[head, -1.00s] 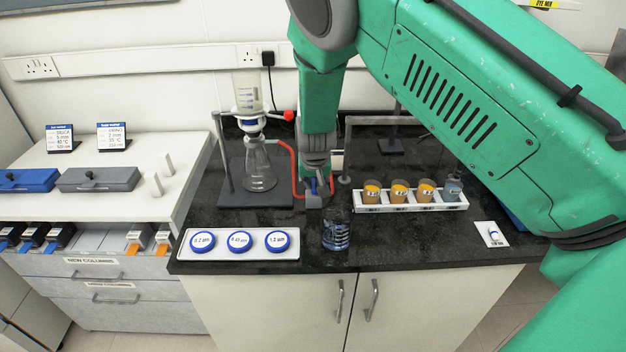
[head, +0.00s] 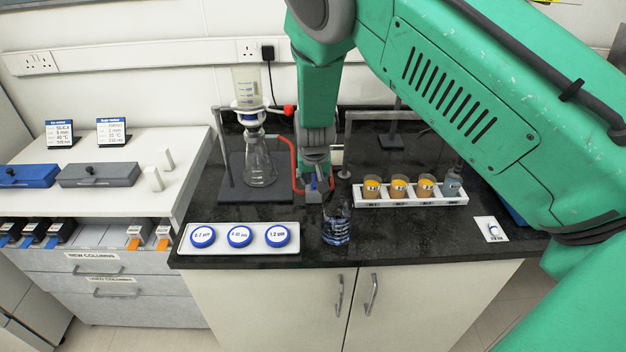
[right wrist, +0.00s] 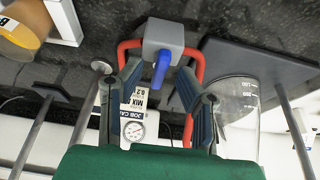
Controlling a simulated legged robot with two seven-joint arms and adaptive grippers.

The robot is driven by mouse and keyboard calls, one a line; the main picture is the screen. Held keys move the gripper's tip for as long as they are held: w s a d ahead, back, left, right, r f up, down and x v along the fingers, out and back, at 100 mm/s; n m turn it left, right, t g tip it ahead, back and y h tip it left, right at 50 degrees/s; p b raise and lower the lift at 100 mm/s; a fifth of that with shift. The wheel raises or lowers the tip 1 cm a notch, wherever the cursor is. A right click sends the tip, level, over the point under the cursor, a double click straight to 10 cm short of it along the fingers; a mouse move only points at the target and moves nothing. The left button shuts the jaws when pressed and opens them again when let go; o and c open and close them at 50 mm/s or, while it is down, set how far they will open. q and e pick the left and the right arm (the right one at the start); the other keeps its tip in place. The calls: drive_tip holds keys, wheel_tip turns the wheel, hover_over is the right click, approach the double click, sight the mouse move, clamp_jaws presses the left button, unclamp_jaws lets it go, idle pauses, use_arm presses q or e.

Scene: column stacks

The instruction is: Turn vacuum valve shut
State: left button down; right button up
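The vacuum valve is a grey block (head: 314,197) with a blue lever (head: 314,183). It stands on the dark bench with red tubing (head: 294,165) joined to it. In the right wrist view the valve block (right wrist: 163,40) is straight ahead, and its blue lever (right wrist: 161,70) points back toward the camera. My right gripper (right wrist: 160,80) is open. Its two fingers lie on either side of the lever, with gaps showing. In the head view my right gripper (head: 316,165) is directly above the valve and partly hides it. My left gripper is not in view.
A filter flask (head: 259,165) on a dark stand base is left of the valve. A glass beaker (head: 336,224) stands close in front. A white rack (head: 412,195) of bottles is to the right. A white tray (head: 240,249) holds blue-rimmed discs at front left.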

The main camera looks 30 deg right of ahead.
drive_tip(key=v, duration=1.1)
drive_tip(key=shift+s+a+r, duration=0.1)
drive_tip(key=shift+a, duration=0.05)
